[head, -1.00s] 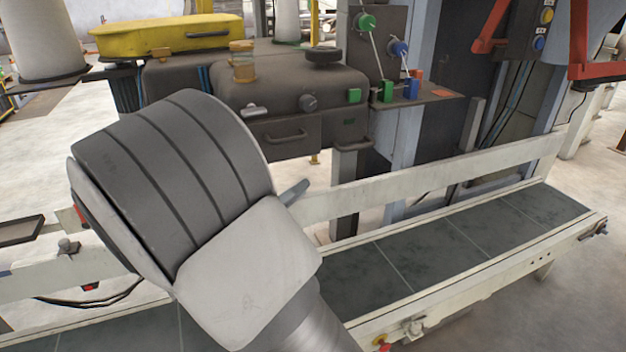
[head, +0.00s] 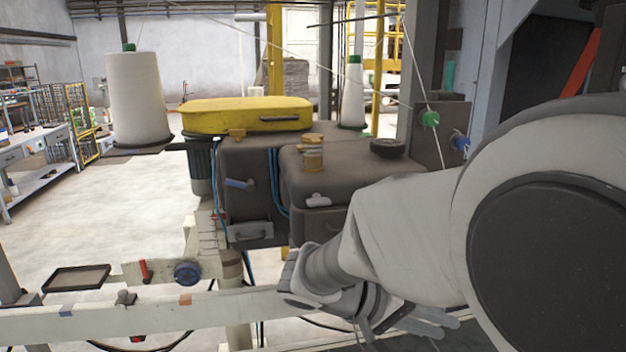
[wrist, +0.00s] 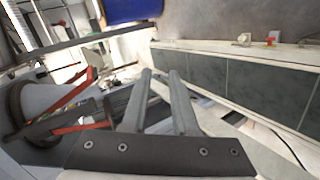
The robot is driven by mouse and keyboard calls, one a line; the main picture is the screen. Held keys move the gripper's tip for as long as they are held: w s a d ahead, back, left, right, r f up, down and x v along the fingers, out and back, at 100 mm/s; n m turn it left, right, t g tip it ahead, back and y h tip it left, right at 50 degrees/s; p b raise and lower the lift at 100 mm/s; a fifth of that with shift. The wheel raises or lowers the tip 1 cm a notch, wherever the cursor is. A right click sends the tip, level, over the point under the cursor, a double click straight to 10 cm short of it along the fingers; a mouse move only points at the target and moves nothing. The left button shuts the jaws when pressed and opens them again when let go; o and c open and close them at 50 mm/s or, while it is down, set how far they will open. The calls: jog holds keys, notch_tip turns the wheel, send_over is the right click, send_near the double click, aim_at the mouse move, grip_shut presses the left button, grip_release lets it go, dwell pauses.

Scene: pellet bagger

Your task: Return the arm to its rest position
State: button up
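My arm fills the right side of the head view. A large round joint is close to the camera, and a pale link runs left and down from it to the wrist. My gripper (head: 438,322) is low in the head view, partly hidden by the arm, with its fingers toward the right over the conveyor. In the wrist view my gripper (wrist: 160,73) shows two grey fingers, side by side with a narrow gap. Nothing is held between them.
A brown sewing machine (head: 250,165) with a yellow cover (head: 245,115) stands behind my arm. The pale conveyor rail (head: 180,312) runs under the wrist; its dark belt (wrist: 220,78) shows in the wrist view. A white thread cone (head: 136,100) stands at left.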

jog(key=s+r+y+p, duration=0.2)
jog(key=s+y+p, duration=0.1)
jog(key=s+y, duration=0.4)
jog(key=s+a+r+n+t+y+p, duration=0.1)
jog(key=s+a+r+t+y+p, duration=0.1)
jog(key=r, duration=0.5)
jog(key=s+a+t+y, duration=0.1)
jog(key=a+t+y, duration=0.1)
jog(key=a+y, duration=0.1)
jog(key=shift+s+n, duration=0.2)
jog(key=shift+n, duration=0.1)
dwell(0.8)
